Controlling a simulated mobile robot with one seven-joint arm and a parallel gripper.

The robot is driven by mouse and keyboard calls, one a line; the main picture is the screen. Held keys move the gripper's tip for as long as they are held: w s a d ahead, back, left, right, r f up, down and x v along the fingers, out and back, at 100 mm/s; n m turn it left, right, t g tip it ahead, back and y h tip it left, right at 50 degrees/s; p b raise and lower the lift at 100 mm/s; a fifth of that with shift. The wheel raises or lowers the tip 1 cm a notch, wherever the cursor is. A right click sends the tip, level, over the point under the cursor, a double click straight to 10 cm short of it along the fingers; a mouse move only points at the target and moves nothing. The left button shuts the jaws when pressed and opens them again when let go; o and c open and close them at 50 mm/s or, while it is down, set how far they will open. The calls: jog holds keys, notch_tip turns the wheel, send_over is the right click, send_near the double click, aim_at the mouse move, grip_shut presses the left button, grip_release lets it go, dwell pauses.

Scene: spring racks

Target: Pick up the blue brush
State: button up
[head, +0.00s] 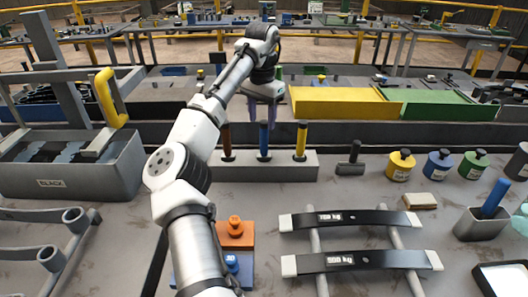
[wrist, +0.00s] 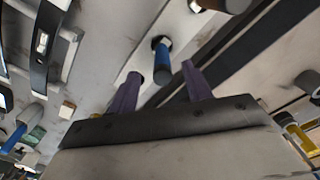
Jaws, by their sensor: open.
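A blue handle (head: 264,142), which I take to be the blue brush, stands upright in the middle of a light grey block (head: 300,168). A brown handle (head: 227,140) is left of it and a yellow handle (head: 300,140) right of it. My gripper (head: 263,118) is open and empty, its purple fingers pointing down at the top of the blue handle. In the wrist view, the blue handle (wrist: 163,58) shows between and beyond the tips of my gripper (wrist: 161,70). I cannot tell whether the fingers overlap its top. Bristles are not visible.
Another blue handle (head: 493,197) stands in a grey holder (head: 480,225) at right. A grey bin (head: 75,180) with a yellow-handled frame is at left. Yellow (head: 398,172), blue and green canisters stand right of the block. Dark straps (head: 350,220) lie in front.

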aim_at(264, 127)
jog(key=shift+w+d+f+p, duration=0.15)
jog(key=shift+f+p, duration=0.4)
jog(key=shift+f, duration=0.9)
jog(key=shift+w+d+f+p, duration=0.15)
jog(key=shift+f+p, duration=0.4)
jog(key=shift+f, duration=0.85)
jog(key=shift+w+a, duration=0.1)
jog(key=c, duration=1.1)
jog(key=shift+o, duration=0.2)
jog(key=shift+r, duration=0.1)
